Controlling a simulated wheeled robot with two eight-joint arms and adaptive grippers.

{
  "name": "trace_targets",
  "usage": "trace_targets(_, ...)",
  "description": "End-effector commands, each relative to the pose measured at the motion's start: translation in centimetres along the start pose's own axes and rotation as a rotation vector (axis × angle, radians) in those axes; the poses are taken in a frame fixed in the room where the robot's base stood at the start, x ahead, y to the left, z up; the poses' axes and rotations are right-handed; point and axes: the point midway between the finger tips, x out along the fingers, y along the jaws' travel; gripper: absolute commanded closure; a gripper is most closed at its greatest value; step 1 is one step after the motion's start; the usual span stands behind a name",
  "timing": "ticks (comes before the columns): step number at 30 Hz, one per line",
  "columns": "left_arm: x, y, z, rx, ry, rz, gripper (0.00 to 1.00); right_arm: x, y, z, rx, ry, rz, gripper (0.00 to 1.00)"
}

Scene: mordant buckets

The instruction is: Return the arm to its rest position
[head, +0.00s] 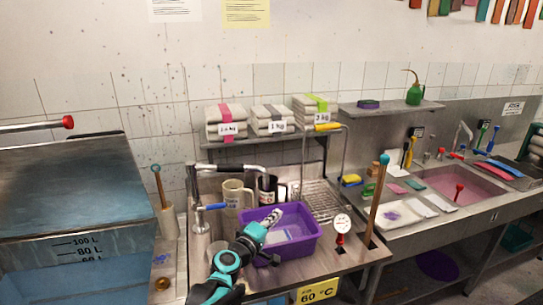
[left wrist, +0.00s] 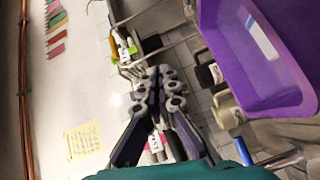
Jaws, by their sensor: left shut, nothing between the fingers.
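My left arm, teal and black, rises from the bottom of the head view. Its dark gripper (head: 275,216) points up and to the right over the purple tub (head: 303,247). In the left wrist view the two fingers of my left gripper (left wrist: 159,76) are together, with nothing between them. The purple tub (left wrist: 212,25) is at the upper right there, apart from the fingers. I cannot tell from these views how high the gripper is above the tub. My right gripper is in neither view.
A steel vat (head: 70,190) stands at the left. A wooden stick with a teal knob (head: 378,195) stands upright to the right. A pink-filled sink (head: 465,185) is farther right. Folded cloth stacks (head: 270,119) lie on the shelf above.

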Motion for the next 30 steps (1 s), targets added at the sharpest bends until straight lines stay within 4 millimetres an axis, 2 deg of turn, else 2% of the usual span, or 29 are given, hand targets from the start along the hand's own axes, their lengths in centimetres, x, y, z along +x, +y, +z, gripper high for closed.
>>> trace_targets(1,-2.1,0.7,0.4,0.076,-0.024,-0.034,1.00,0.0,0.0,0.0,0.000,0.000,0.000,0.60)
trace_targets(3,-5.0,0.9,1.1,0.192,-0.065,-0.092,1.00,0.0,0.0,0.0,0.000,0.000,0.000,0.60)
trace_targets(8,-12.3,-0.5,2.6,0.438,-0.159,-0.254,1.00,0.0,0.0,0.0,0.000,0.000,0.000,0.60)
trace_targets(11,-17.4,-2.5,3.2,0.580,-0.216,-0.377,1.00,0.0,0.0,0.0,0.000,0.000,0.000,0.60)
trace_targets(18,-30.0,-9.1,3.3,0.858,-0.331,-0.705,1.00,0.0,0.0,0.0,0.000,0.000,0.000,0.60)
trace_targets(21,-34.0,-11.3,3.0,0.929,-0.361,-0.815,1.00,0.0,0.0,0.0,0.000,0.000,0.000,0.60)
trace_targets(25,-37.0,-12.9,2.5,0.981,-0.381,-0.904,1.00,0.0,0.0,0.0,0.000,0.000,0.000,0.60)
trace_targets(30,-38.0,-13.4,2.4,0.997,-0.388,-0.935,1.00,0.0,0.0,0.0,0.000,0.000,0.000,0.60)
